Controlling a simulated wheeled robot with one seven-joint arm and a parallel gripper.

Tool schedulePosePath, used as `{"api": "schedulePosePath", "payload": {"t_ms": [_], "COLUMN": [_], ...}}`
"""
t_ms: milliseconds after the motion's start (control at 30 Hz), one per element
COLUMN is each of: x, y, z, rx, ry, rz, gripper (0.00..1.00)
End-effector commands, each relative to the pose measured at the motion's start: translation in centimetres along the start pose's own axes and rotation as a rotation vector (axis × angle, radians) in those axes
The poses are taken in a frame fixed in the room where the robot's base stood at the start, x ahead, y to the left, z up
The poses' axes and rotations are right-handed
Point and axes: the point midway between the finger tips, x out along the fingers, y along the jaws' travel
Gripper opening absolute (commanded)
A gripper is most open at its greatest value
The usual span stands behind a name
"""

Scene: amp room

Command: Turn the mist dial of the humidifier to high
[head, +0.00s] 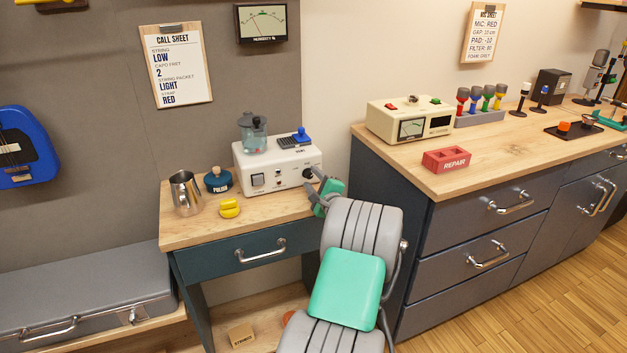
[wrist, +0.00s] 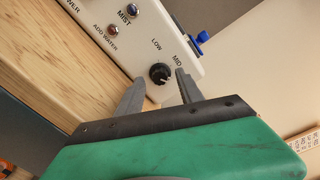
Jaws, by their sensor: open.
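The humidifier (head: 268,172) is a white box on the small wooden-topped desk, with a clear tank (head: 254,140) and a blue part on top. Its black mist dial (head: 309,173) is at the right end of the front panel. In the wrist view the dial (wrist: 160,77) shows with the labels LOW and MID; no HIGH label is visible, and the pointer's setting is too small to tell. My gripper (head: 318,187) is open at the panel's right end. In the wrist view its grey fingers (wrist: 159,84) lie on either side of the dial; contact cannot be told.
A metal pitcher (head: 186,193), a dark blue jar (head: 218,180) and a yellow object (head: 229,208) stand left on the desk. A higher wooden counter (head: 480,165) with a red REPAIR box (head: 446,160) and a cream meter box (head: 408,120) is on the right.

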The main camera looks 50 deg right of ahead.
Motion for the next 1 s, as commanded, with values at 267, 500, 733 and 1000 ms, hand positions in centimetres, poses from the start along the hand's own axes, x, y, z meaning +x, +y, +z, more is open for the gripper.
{"api": "schedulePosePath", "payload": {"t_ms": [267, 500, 733, 1000], "x": [-5.5, -7.4, -7.4, -5.5], "y": [0.0, 0.0, 0.0, 1.5], "z": [-0.2, -0.1, -0.1, 7.4], "rx": [0.001, 0.0, 0.0, -0.178], "ry": [0.005, 0.003, 0.002, -0.088], "rz": [-0.001, 0.0, 0.0, 0.143], "gripper": [0.44, 0.44, 0.44, 0.44]}}
